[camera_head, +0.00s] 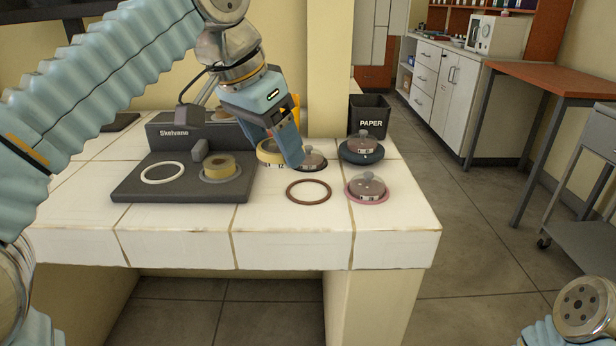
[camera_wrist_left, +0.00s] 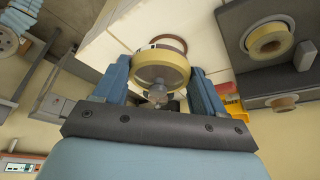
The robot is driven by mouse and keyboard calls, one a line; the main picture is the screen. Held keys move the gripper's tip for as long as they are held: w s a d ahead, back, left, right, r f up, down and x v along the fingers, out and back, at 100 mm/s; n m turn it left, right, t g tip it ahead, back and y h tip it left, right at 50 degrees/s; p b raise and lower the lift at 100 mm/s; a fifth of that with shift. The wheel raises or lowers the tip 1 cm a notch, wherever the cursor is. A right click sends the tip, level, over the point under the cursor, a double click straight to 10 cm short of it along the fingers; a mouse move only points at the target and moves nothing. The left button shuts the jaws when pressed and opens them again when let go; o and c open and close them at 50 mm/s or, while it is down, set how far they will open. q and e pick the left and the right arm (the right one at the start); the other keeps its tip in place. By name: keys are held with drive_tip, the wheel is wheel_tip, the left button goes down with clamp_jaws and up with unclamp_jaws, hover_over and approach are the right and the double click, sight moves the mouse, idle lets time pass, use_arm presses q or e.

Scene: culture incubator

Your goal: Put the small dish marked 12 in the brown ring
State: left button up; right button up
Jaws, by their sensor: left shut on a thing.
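The small yellow-banded dish (camera_head: 266,153) has a small label that seems to read 12. My left gripper (camera_head: 285,150) is shut on it, partly hiding it. The left wrist view shows the dish (camera_wrist_left: 160,75) between the two fingers, with its clear knobbed lid towards the camera. The brown ring (camera_head: 308,192) lies empty on the white tiled bench, in front and to the right of the held dish. Part of the brown ring also shows beyond the dish in the left wrist view (camera_wrist_left: 171,41). My right gripper is out of view.
Lidded dishes stand in a black ring (camera_head: 312,163), a blue ring (camera_head: 362,153) and a pink ring (camera_head: 367,191) near the brown ring. The bench front is clear.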

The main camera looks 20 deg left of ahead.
use_arm(q)
approach(310, 191)
drive_tip(key=shift+w+d+f, duration=0.25)
drive_tip(key=shift+d, duration=0.2)
drive_tip(key=shift+w+f, duration=0.25)
drive_tip(key=shift+f, duration=0.1)
drive_tip(key=shift+s+a+b+x, duration=0.1)
drive_tip(key=shift+b+x, duration=0.25)
drive_tip(key=shift+x, duration=0.8)
drive_tip(key=shift+s+a+b+x, duration=0.15)
drive_tip(key=shift+b+x, duration=0.15)
drive_tip(key=shift+x, duration=0.8)
drive_tip(key=shift+f, duration=0.15)
drive_tip(key=shift+f, duration=0.15)
drive_tip(key=o, duration=1.1)
drive_tip(key=shift+c, duration=0.2)
